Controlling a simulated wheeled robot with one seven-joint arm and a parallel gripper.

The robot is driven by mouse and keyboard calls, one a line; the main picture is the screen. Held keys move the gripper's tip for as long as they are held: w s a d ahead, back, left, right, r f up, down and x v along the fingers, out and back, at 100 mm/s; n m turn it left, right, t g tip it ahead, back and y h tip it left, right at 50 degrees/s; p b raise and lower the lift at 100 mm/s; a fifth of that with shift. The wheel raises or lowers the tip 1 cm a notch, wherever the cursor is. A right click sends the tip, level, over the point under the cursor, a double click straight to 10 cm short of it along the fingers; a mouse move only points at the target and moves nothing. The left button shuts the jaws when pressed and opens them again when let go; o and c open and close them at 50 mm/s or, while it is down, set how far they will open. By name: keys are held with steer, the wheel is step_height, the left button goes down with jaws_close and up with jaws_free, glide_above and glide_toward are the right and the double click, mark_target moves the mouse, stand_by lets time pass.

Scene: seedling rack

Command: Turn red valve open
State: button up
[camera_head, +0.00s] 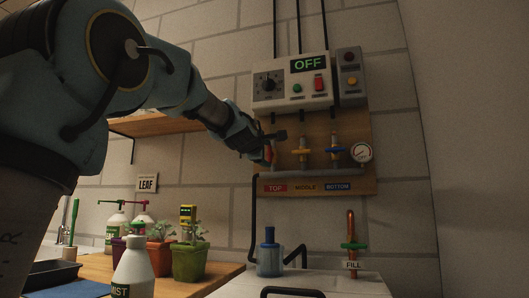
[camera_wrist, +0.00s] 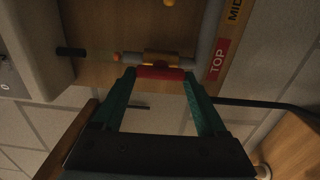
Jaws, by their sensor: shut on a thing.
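The red valve handle (camera_wrist: 160,72) sits between the two green fingertips of my gripper (camera_wrist: 160,76) in the wrist view. It looks lined up with its pipe, in front of a brass valve body (camera_wrist: 160,58). In the head view my gripper (camera_head: 264,145) is at the left valve, above the red TOP label (camera_head: 275,188), and hides most of that valve. A little red of the handle (camera_head: 267,153) shows there. My gripper is shut on the handle. The red TOP label (camera_wrist: 218,59) is right of the handle in the wrist view.
The yellow valve (camera_head: 302,152) and blue valve (camera_head: 335,150) have handles crosswise to their pipes. A gauge (camera_head: 362,152) is at the right. The control box (camera_head: 292,84) above reads OFF. Potted plants (camera_head: 190,260) and bottles stand on the bench below.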

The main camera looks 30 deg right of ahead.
steer(key=shift+a+r, duration=0.1)
steer(key=shift+r, duration=0.15)
steer(key=o, duration=1.1)
steer(key=shift+o, duration=1)
steer(key=shift+f, duration=0.1)
steer(key=p+v, duration=0.3)
steer(key=v, duration=0.7)
steer(key=shift+s+a, duration=0.3)
